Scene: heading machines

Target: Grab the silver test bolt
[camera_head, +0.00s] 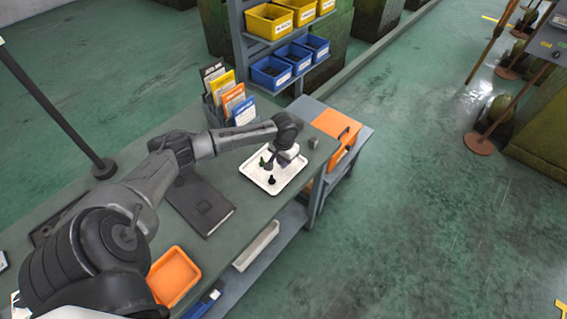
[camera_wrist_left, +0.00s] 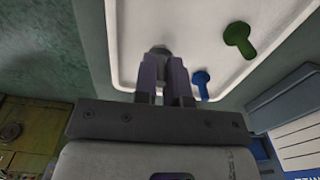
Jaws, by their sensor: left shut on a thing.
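My left gripper (camera_head: 270,163) reaches down over the white tray (camera_head: 250,173) at the far end of the bench. In the left wrist view its two fingers (camera_wrist_left: 163,68) are shut on a grey, silver-looking bolt (camera_wrist_left: 160,51), whose rounded end shows between and past the fingertips. The fingers hide the rest of that bolt, and I cannot tell whether it touches the tray. A green bolt (camera_wrist_left: 238,37) and a blue bolt (camera_wrist_left: 201,80) lie in the tray beside the gripper. In the head view a small dark piece (camera_head: 272,180) is in the tray's near part. My right gripper is out of view.
A dark folder (camera_head: 200,205) and an orange tray (camera_head: 174,277) lie on the bench. A rack of colored booklets (camera_head: 230,98) stands behind my left arm. A small grey cylinder (camera_head: 313,142) is near the bench's right corner. Yellow and blue bins (camera_head: 270,72) fill shelves beyond.

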